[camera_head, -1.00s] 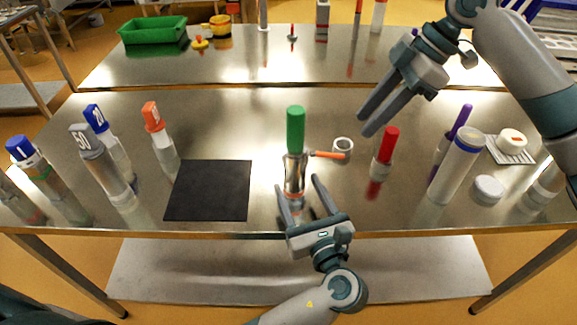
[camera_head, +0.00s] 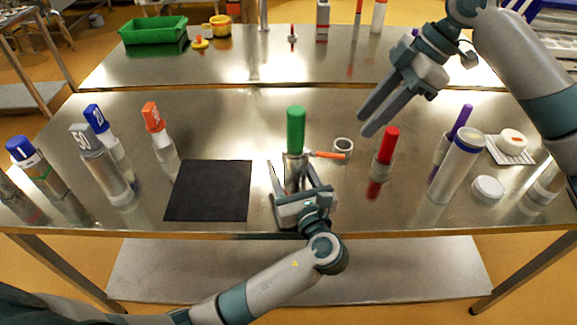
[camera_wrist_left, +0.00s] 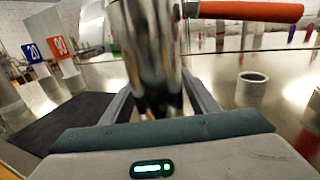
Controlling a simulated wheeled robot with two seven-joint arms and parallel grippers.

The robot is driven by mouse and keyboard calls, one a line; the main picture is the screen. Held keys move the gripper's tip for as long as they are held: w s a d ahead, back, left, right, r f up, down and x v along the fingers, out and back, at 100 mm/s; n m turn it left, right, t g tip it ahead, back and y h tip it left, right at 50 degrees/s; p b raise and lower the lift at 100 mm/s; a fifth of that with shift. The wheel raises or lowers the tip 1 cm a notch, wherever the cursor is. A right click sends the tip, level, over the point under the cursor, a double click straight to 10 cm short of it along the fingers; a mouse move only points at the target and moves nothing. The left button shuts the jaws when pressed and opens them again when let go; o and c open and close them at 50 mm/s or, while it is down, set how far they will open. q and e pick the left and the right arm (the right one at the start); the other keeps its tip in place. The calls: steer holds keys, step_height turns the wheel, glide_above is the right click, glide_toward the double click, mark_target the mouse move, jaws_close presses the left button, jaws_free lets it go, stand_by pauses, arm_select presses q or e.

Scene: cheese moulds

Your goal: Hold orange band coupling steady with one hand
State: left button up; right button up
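A metal coupling (camera_head: 296,172) stands upright near the table's front edge, with a green cylinder (camera_head: 296,130) on top and an orange handle (camera_head: 328,155) pointing right. In the left wrist view its shiny metal body (camera_wrist_left: 150,50) fills the centre, with the orange handle (camera_wrist_left: 250,11) at the upper right. My left gripper (camera_head: 291,172) reaches in from the front, fingers open on either side of the lower body; contact is not clear. My right gripper (camera_head: 366,122) hangs open and empty above the table, right of the coupling.
A black mat (camera_head: 209,190) lies left of the coupling. A small metal ring (camera_head: 343,144) and a red-capped cylinder (camera_head: 387,147) stand to the right. Several labelled bottles stand at the left, including an orange-capped one (camera_head: 153,118).

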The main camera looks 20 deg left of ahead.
arm_select(q)
steer(key=c, duration=1)
steer(key=shift+c, duration=1)
arm_select(e)
steer(key=c, duration=0.3)
jaws_close()
steer(key=s+d+r+t+h, duration=0.1)
steer(key=s+r+t, duration=0.1)
steer(key=s+r, duration=0.3)
steer(key=shift+s+r+t, duration=0.2)
steer(key=shift+s+t, duration=0.15)
steer(key=shift+t, duration=0.05)
steer(key=shift+d, duration=0.1)
